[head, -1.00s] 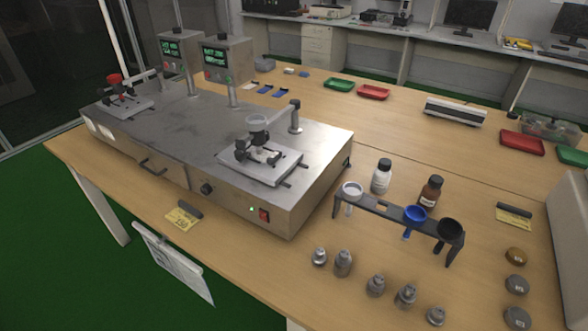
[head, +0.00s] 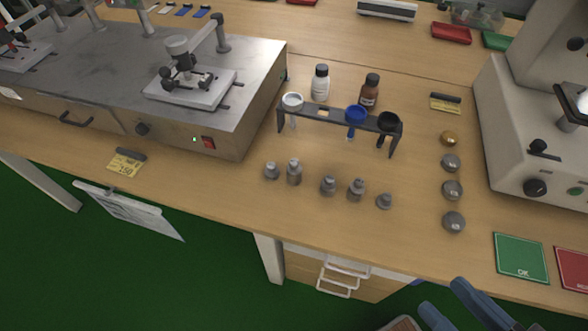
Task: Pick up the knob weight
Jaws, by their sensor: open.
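Several small silver knob weights stand upright in a loose row on the wooden table in front of a black rack. The leftmost weight (head: 271,171) is short, and a taller weight (head: 294,172) stands beside it. A middle weight (head: 328,187), another weight (head: 356,190) and a small rightmost weight (head: 384,201) follow to the right. I cannot tell which one the task means. My gripper (head: 445,297) shows only in part at the bottom right, below the table's front edge. Its two blue-grey fingers are apart, with nothing seen between them, well away from the weights.
The black rack (head: 328,117) holds white, blue and black cups, with a white bottle (head: 320,83) and brown bottle (head: 369,94) behind. Several round discs (head: 452,190) line the right, near a green mat (head: 520,258) and white instrument (head: 510,110). A metal machine (head: 110,90) stands left.

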